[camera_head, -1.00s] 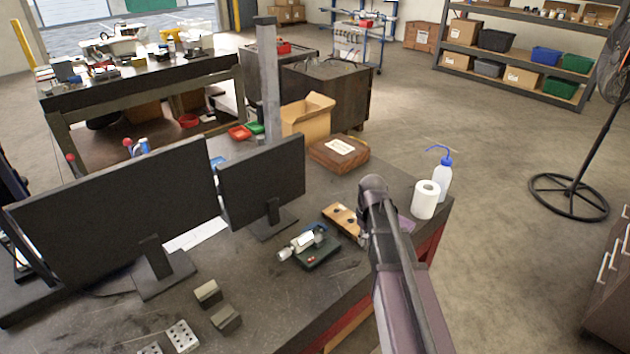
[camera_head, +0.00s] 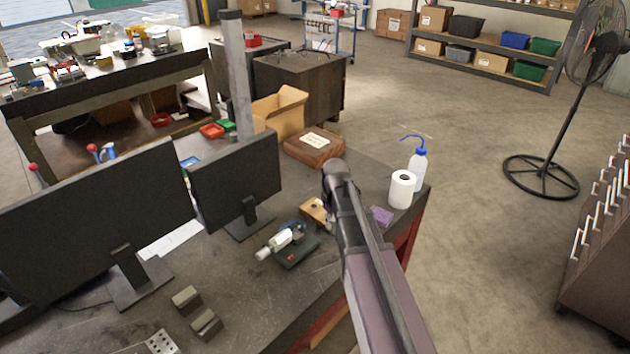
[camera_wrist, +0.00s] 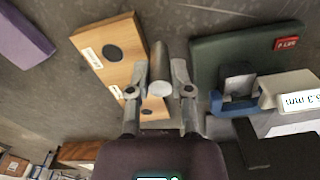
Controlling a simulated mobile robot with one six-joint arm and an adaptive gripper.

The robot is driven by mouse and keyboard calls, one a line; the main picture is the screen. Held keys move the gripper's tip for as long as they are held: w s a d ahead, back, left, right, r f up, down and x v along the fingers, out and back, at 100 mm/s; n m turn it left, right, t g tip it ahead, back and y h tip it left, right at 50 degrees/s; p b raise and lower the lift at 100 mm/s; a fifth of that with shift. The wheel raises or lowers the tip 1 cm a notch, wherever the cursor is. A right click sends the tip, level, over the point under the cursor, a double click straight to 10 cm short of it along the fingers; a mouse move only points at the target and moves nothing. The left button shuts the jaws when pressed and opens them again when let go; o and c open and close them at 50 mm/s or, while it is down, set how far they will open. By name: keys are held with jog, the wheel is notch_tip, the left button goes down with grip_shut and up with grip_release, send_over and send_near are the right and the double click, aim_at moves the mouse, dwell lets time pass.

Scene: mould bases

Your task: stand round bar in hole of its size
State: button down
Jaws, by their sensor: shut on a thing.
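My gripper (camera_wrist: 160,80) is shut on a grey metal round bar (camera_wrist: 159,62), whose pale round end faces the wrist camera. The wooden block (camera_wrist: 110,52) lies beside and partly behind the gripper in the wrist view. It has a dark round hole in its upper part, white labels, and another dark spot near its lower end. In the head view the block (camera_head: 311,208) is mostly hidden behind my arm, and the bar and fingers cannot be made out. Whether the bar touches the block cannot be told.
A green-based instrument (camera_head: 293,247) with a display stands close to the block. A purple block (camera_head: 381,216), a paper roll (camera_head: 402,189) and a wash bottle (camera_head: 417,168) are right of my arm. Grey V-shaped blocks (camera_head: 203,323) lie nearer the front. Two monitors (camera_head: 95,235) stand left.

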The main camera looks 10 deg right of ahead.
jog(key=w+a+r+p, duration=0.1)
jog(key=w+r+p, duration=0.1)
jog(key=w, duration=0.5)
jog(key=w+a+r+p, duration=0.2)
jog(key=w, duration=0.5)
jog(key=shift+w+r, duration=0.3)
jog(key=shift+r, duration=0.1)
jog(key=shift+f, duration=0.2)
jog(key=shift+f+b, duration=2.15)
jog(key=shift+f, duration=0.05)
jog(key=shift+s+f+b, duration=0.1)
jog(key=shift+f+b, duration=1.35)
dwell(1.0)
jog(key=shift+c, duration=2.2)
grip_release()
